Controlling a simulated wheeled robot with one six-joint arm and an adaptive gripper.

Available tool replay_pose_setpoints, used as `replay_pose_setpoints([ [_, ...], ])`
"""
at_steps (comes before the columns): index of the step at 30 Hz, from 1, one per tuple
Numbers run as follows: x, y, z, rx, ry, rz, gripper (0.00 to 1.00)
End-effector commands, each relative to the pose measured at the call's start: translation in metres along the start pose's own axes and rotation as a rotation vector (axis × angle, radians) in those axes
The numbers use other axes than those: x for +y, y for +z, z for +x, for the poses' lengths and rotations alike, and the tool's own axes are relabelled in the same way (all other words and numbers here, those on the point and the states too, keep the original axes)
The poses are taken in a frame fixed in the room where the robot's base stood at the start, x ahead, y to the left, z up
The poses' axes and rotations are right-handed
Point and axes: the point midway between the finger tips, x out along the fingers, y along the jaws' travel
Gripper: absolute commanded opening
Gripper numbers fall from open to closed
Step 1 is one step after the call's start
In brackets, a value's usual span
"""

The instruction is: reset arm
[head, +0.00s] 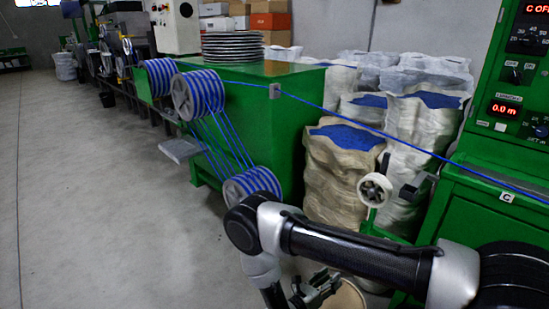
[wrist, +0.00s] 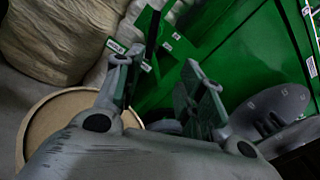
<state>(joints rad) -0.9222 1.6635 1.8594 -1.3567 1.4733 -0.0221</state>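My gripper (head: 318,286) hangs low at the bottom of the head view, with my arm bent over it from the right. In the wrist view my gripper (wrist: 162,82) has its two fingers apart, with nothing seen between them. A blue cable (head: 345,117) runs in the head view from striped blue spools (head: 205,94) at the left, past the green cabinet (head: 262,120), to the green machine (head: 480,205) at the right. My gripper is well below the cable and apart from it.
White and tan sacks (head: 345,175) of blue material stand behind my arm. A round tan-topped container (head: 347,297) is beside my gripper and also shows in the wrist view (wrist: 50,125). A small white wheel (head: 374,190) sits by the machine. Grey floor (head: 90,200) is clear at left.

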Motion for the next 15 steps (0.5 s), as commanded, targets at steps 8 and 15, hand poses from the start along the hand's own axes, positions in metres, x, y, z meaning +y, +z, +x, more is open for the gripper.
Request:
replay_pose_setpoints([
  [8,-0.004,0.06,0.016,0.081,-0.127,0.121,0.39],
  [15,-0.028,0.145,0.044,0.209,-0.32,0.312,0.39],
])
